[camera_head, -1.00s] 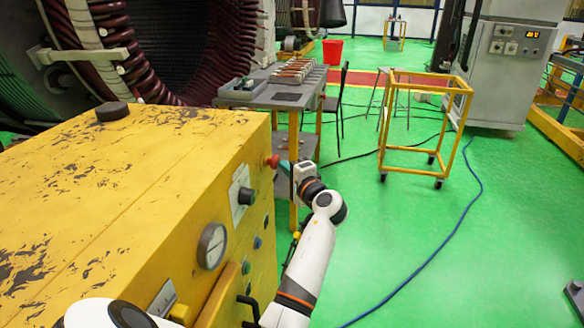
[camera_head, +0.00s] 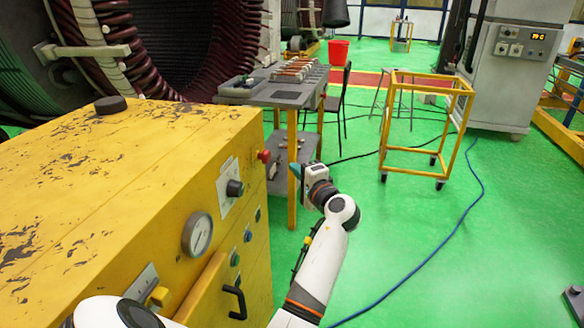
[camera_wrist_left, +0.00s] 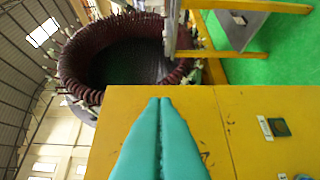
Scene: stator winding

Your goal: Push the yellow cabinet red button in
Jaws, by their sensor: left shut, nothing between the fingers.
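The yellow cabinet (camera_head: 130,165) with worn paint fills the left of the head view. Its red button (camera_head: 263,156) is on the upper far part of the side panel, beyond a black knob (camera_head: 235,188). How deep the button sits cannot be told. My left gripper (camera_head: 295,170) is right of the button, apart from it, with its teal fingers shut and empty. In the left wrist view the shut fingers (camera_wrist_left: 161,102) show in front of the yellow cabinet (camera_wrist_left: 195,105); the red button cannot be made out there. My right gripper is not in view.
The cabinet side also has a gauge (camera_head: 197,235) and a black handle (camera_head: 236,303). A grey table (camera_head: 285,95) stands just beyond the cabinet. A yellow frame cart (camera_head: 428,85) and a blue hose (camera_head: 440,238) are to the right. Green floor around them is open.

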